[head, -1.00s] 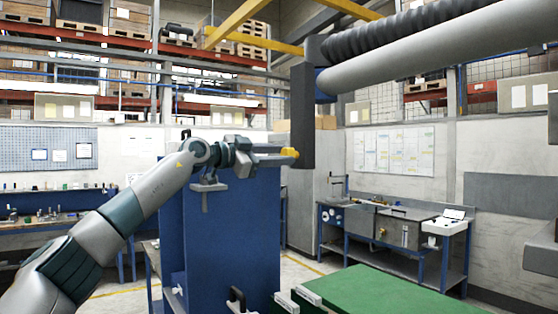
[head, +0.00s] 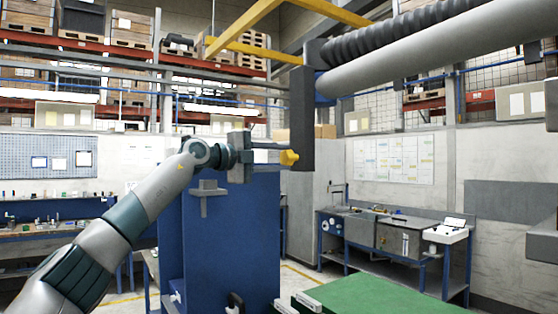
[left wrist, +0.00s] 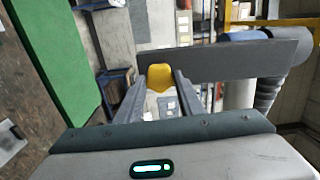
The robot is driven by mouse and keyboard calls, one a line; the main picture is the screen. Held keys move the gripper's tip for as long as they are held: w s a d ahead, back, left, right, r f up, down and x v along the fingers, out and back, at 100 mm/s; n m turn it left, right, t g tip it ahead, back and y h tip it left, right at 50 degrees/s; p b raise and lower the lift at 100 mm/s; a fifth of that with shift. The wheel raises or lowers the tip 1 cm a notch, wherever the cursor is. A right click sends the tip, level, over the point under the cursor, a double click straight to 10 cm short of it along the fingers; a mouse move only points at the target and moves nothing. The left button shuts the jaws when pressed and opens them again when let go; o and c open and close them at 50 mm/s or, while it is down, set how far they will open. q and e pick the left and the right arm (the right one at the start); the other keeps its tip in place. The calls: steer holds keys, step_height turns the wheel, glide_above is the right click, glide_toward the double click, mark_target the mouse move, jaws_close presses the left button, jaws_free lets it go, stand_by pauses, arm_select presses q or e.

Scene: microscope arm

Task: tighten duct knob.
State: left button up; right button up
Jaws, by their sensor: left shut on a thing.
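The yellow duct knob (head: 289,158) sits on the lower end of a dark upright plate (head: 302,110) that hangs from the duct arm. My left gripper (head: 281,157) comes in level from the left, its fingers reaching the knob. In the left wrist view the knob (left wrist: 160,79) lies between the two fingertips (left wrist: 160,88), and the gripper is shut on it. The plate also shows there as a dark bar (left wrist: 235,60) just beyond the knob. The knob's sides are partly hidden by the fingers. My right gripper is not in view.
A thick grey pipe (head: 430,50) and a black ribbed hose (head: 385,38) run overhead to the right. A blue cabinet (head: 232,245) stands below my left gripper. A green-topped surface (head: 375,295) is at the lower front. Workbenches stand farther back.

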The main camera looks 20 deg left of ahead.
arm_select(q)
steer(key=shift+m, duration=1.7)
steer(key=shift+f, duration=0.1)
steer(key=o, duration=1.1)
steer(key=shift+c, duration=0.2)
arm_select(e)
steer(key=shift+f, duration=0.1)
arm_select(q)
steer(key=shift+s+a+f+b, duration=0.1)
steer(key=shift+s+a+b, duration=0.35)
steer(key=shift+s+b, duration=0.15)
arm_select(e)
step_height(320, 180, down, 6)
steer(key=b, duration=0.5)
arm_select(q)
steer(key=b+v, duration=0.1)
steer(key=v, duration=1.4)
steer(key=shift+s+a, duration=0.25)
steer(key=shift+s, duration=0.05)
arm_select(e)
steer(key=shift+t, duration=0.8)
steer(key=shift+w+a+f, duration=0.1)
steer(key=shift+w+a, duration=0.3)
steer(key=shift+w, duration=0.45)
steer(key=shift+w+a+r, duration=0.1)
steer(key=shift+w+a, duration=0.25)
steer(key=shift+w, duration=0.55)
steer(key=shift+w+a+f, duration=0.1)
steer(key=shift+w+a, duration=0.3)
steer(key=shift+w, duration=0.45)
